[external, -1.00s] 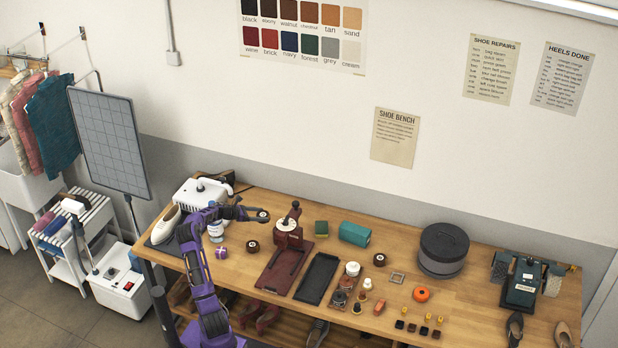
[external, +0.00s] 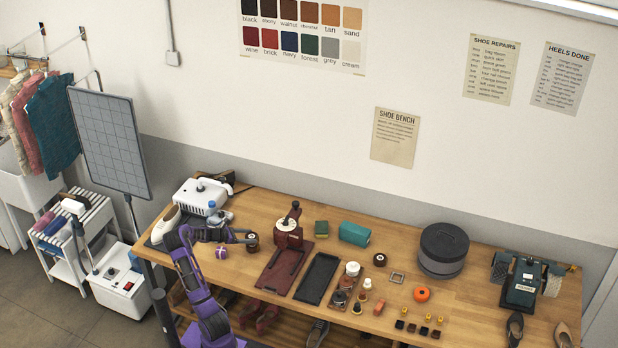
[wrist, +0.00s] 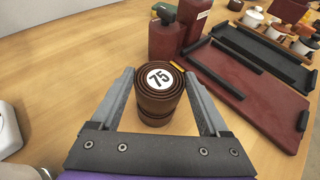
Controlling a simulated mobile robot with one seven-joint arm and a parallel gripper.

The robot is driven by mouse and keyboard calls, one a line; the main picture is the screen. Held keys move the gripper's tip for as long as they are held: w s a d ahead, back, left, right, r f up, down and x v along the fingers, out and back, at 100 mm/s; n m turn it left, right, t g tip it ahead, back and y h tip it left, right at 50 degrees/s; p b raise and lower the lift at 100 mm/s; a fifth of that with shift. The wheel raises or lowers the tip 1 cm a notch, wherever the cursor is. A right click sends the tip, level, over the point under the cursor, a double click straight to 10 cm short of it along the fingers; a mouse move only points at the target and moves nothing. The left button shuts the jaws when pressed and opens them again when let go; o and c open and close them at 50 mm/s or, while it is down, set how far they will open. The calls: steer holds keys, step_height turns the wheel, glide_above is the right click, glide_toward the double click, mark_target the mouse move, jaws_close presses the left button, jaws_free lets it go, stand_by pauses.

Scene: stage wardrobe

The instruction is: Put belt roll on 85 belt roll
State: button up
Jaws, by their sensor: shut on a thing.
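A dark brown belt roll with a white disc marked 75 (wrist: 159,77) is between my gripper's fingers (wrist: 162,92) in the wrist view. My gripper is shut on it. A second brown roll (wrist: 154,117) is directly under it, roughly in line; its top and any number are hidden. The two look touching or nearly so. In the external view my gripper (external: 249,236) is low over the left part of the bench, and the lower roll (external: 253,248) stands on the wood beneath it.
The dark red press (external: 288,232) and its long base stand just right of the rolls, with a black tray (external: 316,278) beyond. A white machine (external: 200,195) is at the back left.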

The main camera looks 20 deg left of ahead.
steer(key=shift+f, duration=0.9)
steer(key=shift+f, duration=0.1)
steer(key=shift+f, duration=0.15)
steer(key=o, duration=1.3)
steer(key=shift+r, duration=0.2)
steer(key=shift+s+a+r, duration=0.2)
steer(key=shift+a, duration=0.1)
steer(key=p+v, duration=0.1)
steer(key=v, duration=1)
steer(key=shift+s, duration=0.15)
steer(key=shift+r, duration=0.15)
